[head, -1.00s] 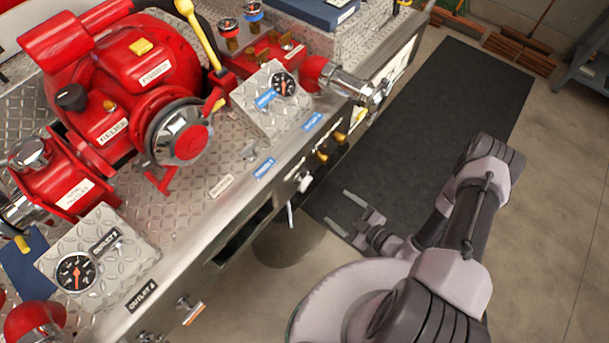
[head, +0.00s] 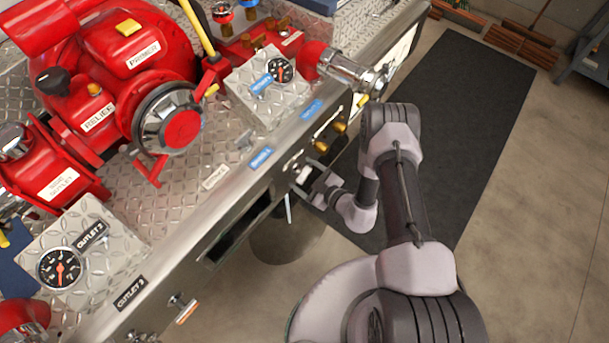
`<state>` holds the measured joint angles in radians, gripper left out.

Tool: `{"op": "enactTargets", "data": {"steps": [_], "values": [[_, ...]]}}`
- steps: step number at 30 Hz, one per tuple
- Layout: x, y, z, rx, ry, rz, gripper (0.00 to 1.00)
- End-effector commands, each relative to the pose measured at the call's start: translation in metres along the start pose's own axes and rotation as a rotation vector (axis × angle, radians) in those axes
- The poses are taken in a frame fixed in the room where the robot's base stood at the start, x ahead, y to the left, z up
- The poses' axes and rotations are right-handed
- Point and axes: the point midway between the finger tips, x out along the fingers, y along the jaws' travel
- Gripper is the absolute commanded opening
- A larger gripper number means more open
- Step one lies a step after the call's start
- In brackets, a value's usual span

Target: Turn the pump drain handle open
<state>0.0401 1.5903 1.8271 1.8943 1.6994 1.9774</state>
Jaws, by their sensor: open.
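The red pump (head: 130,90) stands on the diamond-plate deck at the left. A small white handle (head: 303,174) sits on the metal side panel below the deck edge; it appears to be the drain handle, though I cannot read a label confirming this. My gripper (head: 300,175) is open at the panel, with its fingers on either side of the white handle. I cannot tell whether the fingers touch it. The fingers and wrist partly hide the handle and the panel around it. A thin pale rod (head: 288,207) hangs just below.
Brass fittings (head: 331,137) stick out of the panel right of my gripper, and a chrome outlet (head: 350,71) projects above them. Another small valve handle (head: 186,308) is at the lower left. A round bin (head: 285,245) stands below.

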Motion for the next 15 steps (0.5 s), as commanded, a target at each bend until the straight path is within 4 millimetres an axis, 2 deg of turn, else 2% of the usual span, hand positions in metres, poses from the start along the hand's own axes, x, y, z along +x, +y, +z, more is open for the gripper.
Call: {"op": "enactTargets", "data": {"steps": [2, 11, 15], "values": [[-0.0002, 0.0000, -0.0001, 0.000, 0.000, 0.000, 0.78], [-0.0005, -0.0002, 0.0001, 0.000, 0.000, -0.001, 0.19], [-0.0005, -0.0004, 0.0002, -0.005, 0.000, 0.001, 0.18]]}}
